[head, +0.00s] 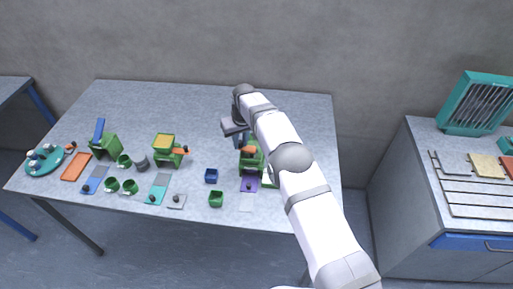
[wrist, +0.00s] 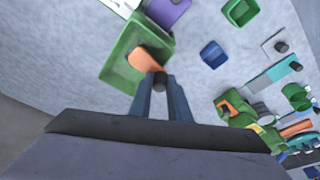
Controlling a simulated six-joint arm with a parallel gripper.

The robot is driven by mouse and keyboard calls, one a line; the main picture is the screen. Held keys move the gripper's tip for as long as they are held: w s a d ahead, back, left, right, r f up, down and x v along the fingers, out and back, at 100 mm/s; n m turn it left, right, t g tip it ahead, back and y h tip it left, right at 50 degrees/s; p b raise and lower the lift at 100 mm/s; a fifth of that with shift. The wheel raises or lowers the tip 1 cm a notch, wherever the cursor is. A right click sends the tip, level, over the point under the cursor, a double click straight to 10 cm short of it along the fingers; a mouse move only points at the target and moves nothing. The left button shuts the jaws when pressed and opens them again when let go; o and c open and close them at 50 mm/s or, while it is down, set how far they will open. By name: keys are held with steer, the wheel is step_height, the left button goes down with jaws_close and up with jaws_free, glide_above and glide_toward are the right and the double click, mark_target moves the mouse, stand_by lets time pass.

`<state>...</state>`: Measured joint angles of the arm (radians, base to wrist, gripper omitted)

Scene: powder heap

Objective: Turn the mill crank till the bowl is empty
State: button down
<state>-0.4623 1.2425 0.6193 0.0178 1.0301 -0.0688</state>
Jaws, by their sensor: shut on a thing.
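A green mill (head: 250,162) stands at the right of the table. In the wrist view it is an open green box (wrist: 122,68) with an orange crank (wrist: 146,60) that ends in a dark knob (wrist: 160,79). My gripper (wrist: 160,92) is shut on this knob, one finger on each side. In the head view my gripper (head: 242,139) is at the far side of the mill, and my arm hides part of it. The visible inside of the box looks green, and I cannot make out any powder there.
A second green mill (head: 166,152) with a yellow top and a green box with a blue flap (head: 99,129) stand to the left. A blue cup (head: 211,176), a green cup (head: 216,199) and a purple plate (head: 249,184) are near. The back of the table is clear.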

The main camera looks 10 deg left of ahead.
steer(key=shift+w, duration=0.3)
steer(key=shift+s, duration=0.1)
steer(key=shift+s+a+r, duration=0.1)
steer(key=shift+s+a, duration=0.3)
steer(key=shift+s, duration=0.45)
steer(key=shift+w+d, duration=0.25)
steer(key=shift+w, duration=0.6)
steer(key=shift+w+d, duration=0.75)
steer(key=shift+d+f, duration=0.15)
steer(key=shift+f, duration=0.05)
